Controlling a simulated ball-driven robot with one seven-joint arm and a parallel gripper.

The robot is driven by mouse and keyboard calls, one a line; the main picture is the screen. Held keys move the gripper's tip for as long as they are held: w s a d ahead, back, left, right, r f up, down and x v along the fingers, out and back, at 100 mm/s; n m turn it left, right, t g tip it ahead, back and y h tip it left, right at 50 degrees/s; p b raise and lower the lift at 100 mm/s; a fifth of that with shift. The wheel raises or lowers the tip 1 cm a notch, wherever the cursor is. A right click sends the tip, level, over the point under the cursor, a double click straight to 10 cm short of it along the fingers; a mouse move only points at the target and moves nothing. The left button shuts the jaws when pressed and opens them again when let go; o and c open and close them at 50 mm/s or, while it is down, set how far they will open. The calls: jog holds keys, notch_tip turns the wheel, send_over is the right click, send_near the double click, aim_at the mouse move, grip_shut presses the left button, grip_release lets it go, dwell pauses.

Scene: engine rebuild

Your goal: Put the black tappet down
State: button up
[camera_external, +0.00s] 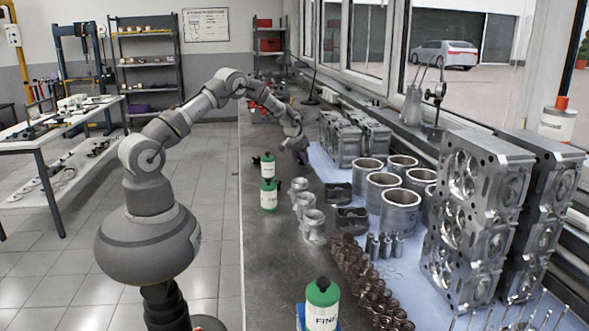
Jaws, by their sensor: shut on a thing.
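My gripper (300,151) is at the end of my arm, over the far part of the dark workbench (262,240). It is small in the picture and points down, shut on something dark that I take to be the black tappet. The tappet's shape is too small and too hidden by the fingers to make out. I cannot tell whether it touches the bench top. Several small grey metal cylinders (385,246) stand on the light blue mat (405,270) nearer the camera.
Green-and-white bottles (269,194) stand along the bench's left side, another (322,305) in front. Grey pistons (313,226), dark parts (351,220), coil springs (370,285), cylinder liners (400,212) and tall cylinder heads (470,215) crowd the right. The bench's left strip has bare stretches.

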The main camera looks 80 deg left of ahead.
jog(key=shift+r, duration=0.1)
jog(key=shift+f, duration=0.25)
jog(key=o, duration=1.1)
jog(key=shift+c, duration=0.2)
jog(key=shift+r, duration=0.15)
